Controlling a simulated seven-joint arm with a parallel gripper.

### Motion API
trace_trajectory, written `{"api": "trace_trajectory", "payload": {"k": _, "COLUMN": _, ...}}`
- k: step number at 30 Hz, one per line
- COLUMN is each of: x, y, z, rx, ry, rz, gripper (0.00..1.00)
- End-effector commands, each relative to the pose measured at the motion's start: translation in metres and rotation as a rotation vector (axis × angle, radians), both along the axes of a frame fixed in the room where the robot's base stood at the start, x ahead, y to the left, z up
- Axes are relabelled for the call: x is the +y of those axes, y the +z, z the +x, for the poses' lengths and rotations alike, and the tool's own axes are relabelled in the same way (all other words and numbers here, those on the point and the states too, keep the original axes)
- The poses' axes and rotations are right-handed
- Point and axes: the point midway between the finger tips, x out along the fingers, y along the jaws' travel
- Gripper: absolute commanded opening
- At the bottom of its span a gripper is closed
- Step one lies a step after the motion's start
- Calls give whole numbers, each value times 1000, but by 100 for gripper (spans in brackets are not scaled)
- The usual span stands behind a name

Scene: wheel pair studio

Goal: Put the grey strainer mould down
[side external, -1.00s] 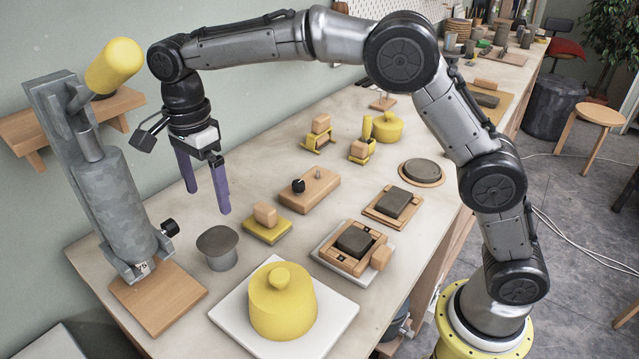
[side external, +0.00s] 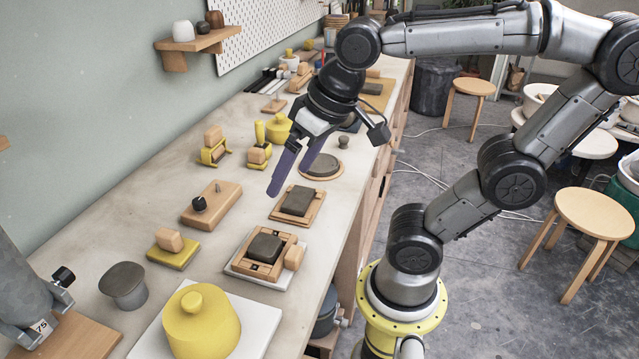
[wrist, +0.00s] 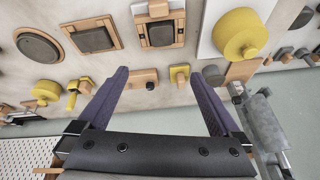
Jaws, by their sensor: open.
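A grey piece with a wide round top and a narrower body, which looks like the grey strainer mould (side external: 123,281), stands upright on the worktable (side external: 140,214) at the lower left of the side view. It is left of the yellow lidded mould. In the wrist view the grey mould (wrist: 212,74) shows near the tip of the right finger, partly hidden. My gripper (side external: 290,181) is open with nothing between its purple fingers. It hangs above the table, well to the right of the grey mould and apart from it. It also shows in the wrist view (wrist: 160,74).
A yellow lidded mould (side external: 201,322) on a white slab is close to the grey mould. A grey cylinder device (side external: 25,295) on a wooden base stands at the left. Wooden blocks, framed dark slabs and yellow tools fill the middle. Bare tabletop lies along the wall.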

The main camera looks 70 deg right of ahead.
Motion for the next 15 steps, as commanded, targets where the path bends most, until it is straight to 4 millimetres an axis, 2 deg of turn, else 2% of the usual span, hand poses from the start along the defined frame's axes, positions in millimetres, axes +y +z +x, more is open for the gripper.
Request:
{"api": "trace_trajectory", "payload": {"k": 1, "x": -4, "y": -7, "z": -14, "rx": -22, "ry": 45, "rz": -28, "gripper": 100}}
{"api": "trace_trajectory", "payload": {"k": 3, "x": -7, "y": -16, "z": -26, "rx": -43, "ry": 105, "rz": -65, "gripper": 100}}
{"api": "trace_trajectory", "payload": {"k": 6, "x": -9, "y": -25, "z": -36, "rx": -60, "ry": 161, "rz": -100, "gripper": 100}}
{"api": "trace_trajectory", "payload": {"k": 15, "x": -10, "y": -29, "z": -40, "rx": -65, "ry": 187, "rz": -116, "gripper": 100}}
